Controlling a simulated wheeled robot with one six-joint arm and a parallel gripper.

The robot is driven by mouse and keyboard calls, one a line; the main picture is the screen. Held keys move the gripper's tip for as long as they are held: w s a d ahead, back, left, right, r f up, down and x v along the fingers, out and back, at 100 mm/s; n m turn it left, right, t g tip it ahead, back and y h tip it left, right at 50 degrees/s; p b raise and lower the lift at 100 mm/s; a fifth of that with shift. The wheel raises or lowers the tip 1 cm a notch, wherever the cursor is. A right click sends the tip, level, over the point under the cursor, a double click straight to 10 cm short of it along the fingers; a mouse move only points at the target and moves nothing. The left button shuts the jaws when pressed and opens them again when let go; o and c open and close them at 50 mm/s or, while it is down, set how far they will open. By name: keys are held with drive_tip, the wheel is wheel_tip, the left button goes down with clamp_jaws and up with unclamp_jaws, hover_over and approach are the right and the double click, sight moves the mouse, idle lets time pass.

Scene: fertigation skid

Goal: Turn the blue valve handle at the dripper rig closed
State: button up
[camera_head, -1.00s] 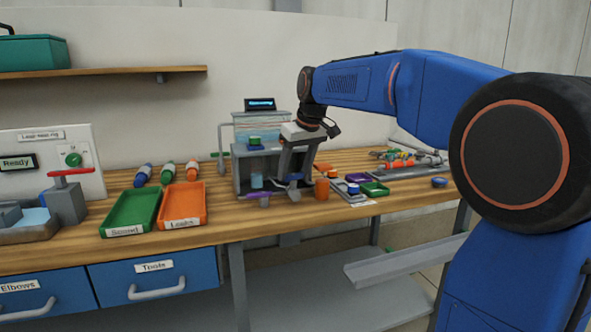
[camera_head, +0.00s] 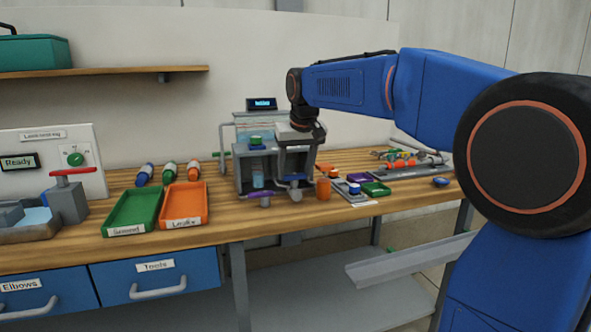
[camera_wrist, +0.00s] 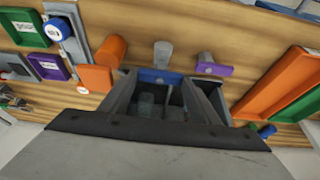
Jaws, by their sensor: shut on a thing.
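The dripper rig (camera_head: 240,172) is a grey stand with a clear tank and a small display, on the wooden bench in the head view. My gripper (camera_head: 295,177) is at the right part of its front, pointing down. The blue valve handle (camera_head: 292,179) lies between my fingertips. In the wrist view the blue handle (camera_wrist: 160,76) shows as a bar running across between the two fingers of my gripper (camera_wrist: 163,82), which are shut on it. A grey valve body (camera_wrist: 162,54) projects just beyond it. My fingers partly hide the handle and the rig.
A purple handle (camera_head: 258,194) on a grey stub is close left of my gripper. An orange cup (camera_head: 322,189) stands close right. Small trays with coloured parts (camera_head: 375,189) lie further right. Green (camera_head: 130,213) and orange (camera_head: 183,205) trays lie left.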

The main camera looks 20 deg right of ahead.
drive_tip(key=o, duration=1)
drive_tip(key=shift+o, duration=0.2)
drive_tip(key=v, duration=1.7)
drive_tip(key=shift+s+r, duration=0.15)
drive_tip(key=shift+r, duration=0.05)
drive_tip(key=s+d+f, duration=0.1)
drive_tip(key=s+f, duration=1.4)
drive_tip(key=f, duration=0.3)
drive_tip(key=s+d+f, duration=0.2)
drive_tip(key=s+f, duration=1.4)
drive_tip(key=f, duration=0.3)
drive_tip(key=shift+s, duration=0.15)
